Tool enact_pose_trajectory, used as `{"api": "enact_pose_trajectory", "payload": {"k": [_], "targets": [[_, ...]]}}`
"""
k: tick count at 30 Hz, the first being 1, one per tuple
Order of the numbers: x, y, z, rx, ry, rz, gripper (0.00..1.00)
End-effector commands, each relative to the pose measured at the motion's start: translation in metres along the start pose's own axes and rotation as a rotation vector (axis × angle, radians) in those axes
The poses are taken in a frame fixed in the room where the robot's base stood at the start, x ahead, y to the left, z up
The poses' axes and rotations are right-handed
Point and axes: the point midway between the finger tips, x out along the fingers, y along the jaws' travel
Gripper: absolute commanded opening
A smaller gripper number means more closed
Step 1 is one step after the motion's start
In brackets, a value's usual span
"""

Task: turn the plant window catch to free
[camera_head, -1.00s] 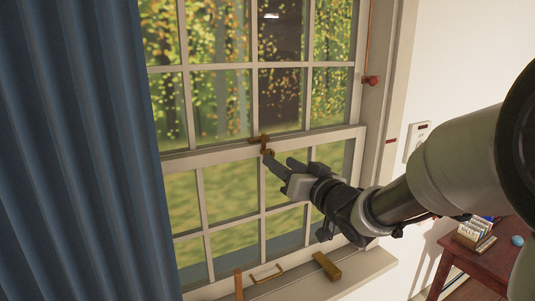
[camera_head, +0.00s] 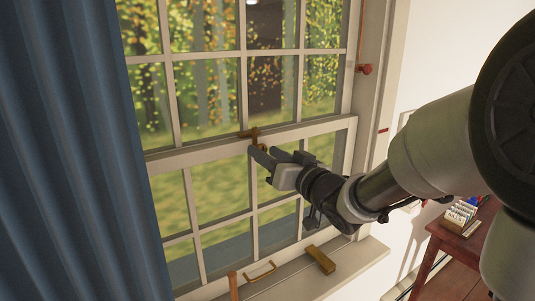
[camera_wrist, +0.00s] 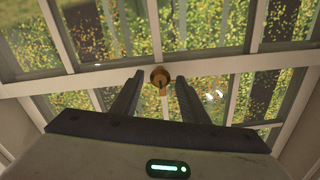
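The brass window catch (camera_head: 249,133) sits on the white meeting rail across the middle of the sash window (camera_head: 205,153). A short lever part of it points down toward my gripper. My gripper (camera_head: 263,152) is just below and in front of the catch, with its two fingers apart. In the wrist view the catch (camera_wrist: 159,74) shows ahead, between the two open fingers (camera_wrist: 156,83), with its small lever reaching toward the gap. Nothing is clearly held. I cannot tell whether a finger touches the lever.
A blue curtain (camera_head: 65,150) hangs at the left. A brass handle (camera_head: 260,271) is on the lower sash, and a brass block (camera_head: 320,259) is by the sill (camera_head: 345,270). A red knob (camera_head: 365,69) is on the right frame. A wooden table (camera_head: 465,245) with cards stands at the right.

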Motion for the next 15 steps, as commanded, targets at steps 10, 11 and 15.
{"api": "enact_pose_trajectory", "payload": {"k": [10, 11, 15], "targets": [[0.0002, -0.0001, 0.0002, -0.003, 0.000, 0.000, 0.03], [0.0002, -0.0001, 0.0004, -0.006, 0.000, 0.000, 0.03], [0.0003, -0.0002, 0.0012, -0.037, 0.001, -0.001, 0.03]]}}
